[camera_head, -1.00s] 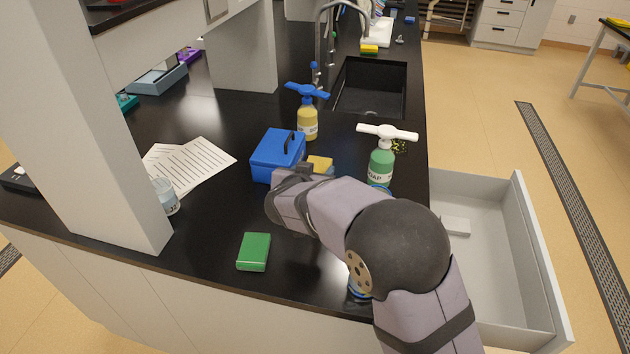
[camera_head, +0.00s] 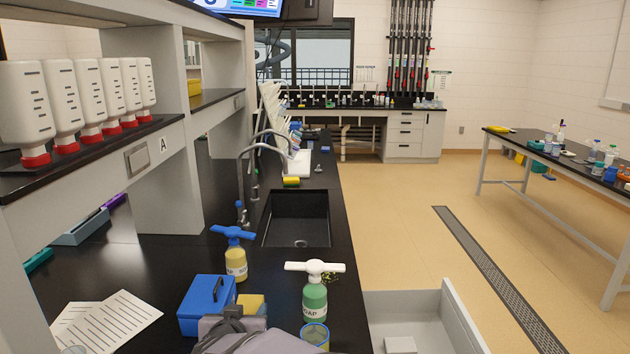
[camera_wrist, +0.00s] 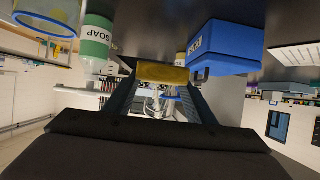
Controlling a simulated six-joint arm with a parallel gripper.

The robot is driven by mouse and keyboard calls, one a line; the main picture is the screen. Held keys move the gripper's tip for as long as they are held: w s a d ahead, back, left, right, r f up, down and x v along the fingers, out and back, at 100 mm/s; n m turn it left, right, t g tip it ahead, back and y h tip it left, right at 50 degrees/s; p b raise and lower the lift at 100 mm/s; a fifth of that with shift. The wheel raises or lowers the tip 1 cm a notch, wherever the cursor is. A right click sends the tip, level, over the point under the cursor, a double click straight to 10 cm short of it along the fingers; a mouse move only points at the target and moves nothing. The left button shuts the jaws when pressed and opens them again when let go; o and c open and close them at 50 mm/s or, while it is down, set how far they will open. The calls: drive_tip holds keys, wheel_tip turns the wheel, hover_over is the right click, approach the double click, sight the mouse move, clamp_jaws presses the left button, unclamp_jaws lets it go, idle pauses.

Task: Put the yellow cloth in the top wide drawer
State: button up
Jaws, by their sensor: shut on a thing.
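In the wrist view the cloth (camera_wrist: 162,73) lies across my fingertips. My gripper (camera_wrist: 162,84) is shut on it. In the head view my gripper (camera_head: 236,318) is at the bottom edge, and my arm hides part of the cloth. I cannot tell whether the cloth still touches the counter. A wide pale grey drawer (camera_head: 458,312) stands open at the lower right, right of the counter. Its front is cut off by the frame. A small white block (camera_head: 400,344) lies in it.
The blue box (camera_head: 206,304) stands beside the cloth. A green soap bottle (camera_head: 315,297) and a clear blue-rimmed cup (camera_head: 315,334) stand between cloth and drawer. A yellow pump bottle (camera_head: 236,257) and the sink (camera_head: 297,218) are behind. Papers (camera_head: 105,322) lie left.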

idle(0.4)
drive_tip(key=shift+f+b, duration=0.65)
drive_tip(key=shift+b, duration=0.4)
drive_tip(key=shift+f+b, duration=0.3)
drive_tip(key=shift+f, duration=4.6)
drive_tip(key=shift+f, duration=0.15)
drive_tip(key=o, duration=1)
drive_tip(key=shift+s+r, duration=0.15)
drive_tip(key=shift+r, duration=0.05)
drive_tip(key=shift+o, duration=0.6)
drive_tip(key=v, duration=1.1)
drive_tip(key=shift+s+r+b, duration=0.15)
drive_tip(key=shift+s+b, duration=0.2)
drive_tip(key=shift+b, duration=0.05)
